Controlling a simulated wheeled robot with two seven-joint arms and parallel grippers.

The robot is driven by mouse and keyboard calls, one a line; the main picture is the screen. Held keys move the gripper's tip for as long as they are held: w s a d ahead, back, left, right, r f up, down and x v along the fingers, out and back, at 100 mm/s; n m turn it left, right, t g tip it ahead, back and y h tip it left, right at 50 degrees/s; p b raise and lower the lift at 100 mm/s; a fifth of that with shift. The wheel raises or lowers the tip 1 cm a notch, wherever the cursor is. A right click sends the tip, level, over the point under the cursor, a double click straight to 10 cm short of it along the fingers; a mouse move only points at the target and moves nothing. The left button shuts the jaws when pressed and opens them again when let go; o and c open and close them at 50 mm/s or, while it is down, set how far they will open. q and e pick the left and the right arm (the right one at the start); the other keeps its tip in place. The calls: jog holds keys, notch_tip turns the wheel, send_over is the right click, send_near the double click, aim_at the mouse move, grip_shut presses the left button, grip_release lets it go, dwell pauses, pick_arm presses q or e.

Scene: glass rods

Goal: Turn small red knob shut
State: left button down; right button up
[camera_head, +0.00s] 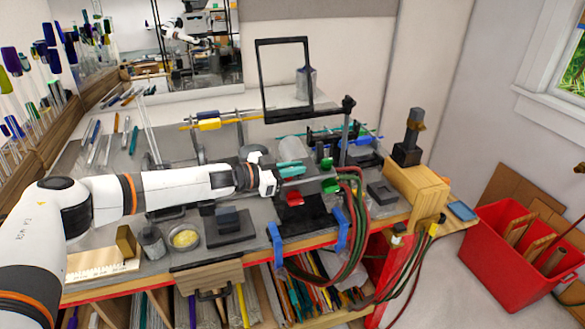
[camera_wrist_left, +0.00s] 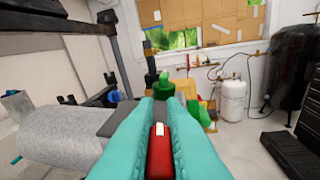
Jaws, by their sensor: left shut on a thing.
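My left arm comes in from the left in the head view. Its gripper (camera_head: 292,171) has teal fingers and is at the torch fittings above the bench. In the left wrist view the teal fingers (camera_wrist_left: 160,125) are closed on both sides of the small red knob (camera_wrist_left: 160,152), which has a white mark on top. Much of the knob is hidden between the fingers. A green knob (camera_wrist_left: 162,88) stands just beyond the fingertips. In the head view another red part (camera_head: 294,198) shows below the gripper. My right gripper is not in view.
A black frame (camera_head: 258,80) stands behind the gripper. Green and red hoses (camera_head: 352,215) hang over the bench front. A dark block (camera_head: 382,192) and a wooden box (camera_head: 425,192) stand to the right. A red bin (camera_head: 510,265) sits on the floor at right.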

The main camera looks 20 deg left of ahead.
pick_arm(q)
jog(key=shift+d+m+g+h, duration=0.15)
jog(key=shift+m+g+h, duration=0.55)
jog(key=shift+m+g, duration=0.15)
jog(key=c, duration=1.6)
grip_release()
jog(key=shift+c, duration=0.2)
jog(key=shift+o, duration=0.7)
jog(key=shift+w+d+f, duration=0.1)
jog(key=b+v, duration=0.3)
jog(key=v, duration=0.9)
